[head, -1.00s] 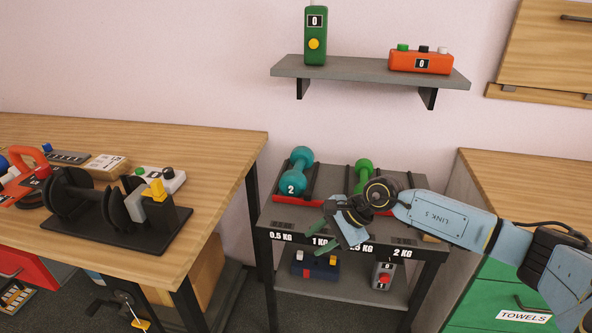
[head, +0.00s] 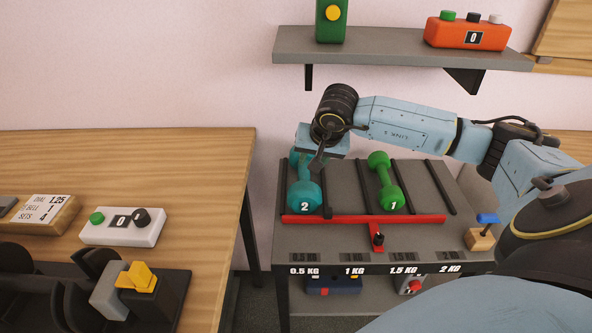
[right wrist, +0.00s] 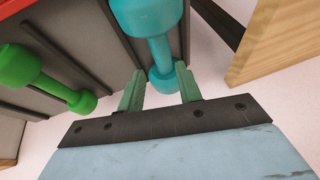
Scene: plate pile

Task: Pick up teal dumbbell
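The teal dumbbell (head: 304,192), marked 2, lies lengthwise in the left slot of the grey rack top (head: 340,190). My right gripper (head: 309,160) is over its far end in the head view, and the arm hides part of that end. In the right wrist view the two green fingers of my right gripper (right wrist: 158,90) are spread apart, with the teal dumbbell's handle and far end (right wrist: 163,78) in front of and between them. I cannot tell whether they touch it. My left gripper is not in view.
A red bar (head: 350,219) runs along the rack's front. A shelf (head: 400,47) hangs above. A wooden table (head: 200,160) stands left, a small wooden block with a blue top (head: 481,238) sits at the rack's right.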

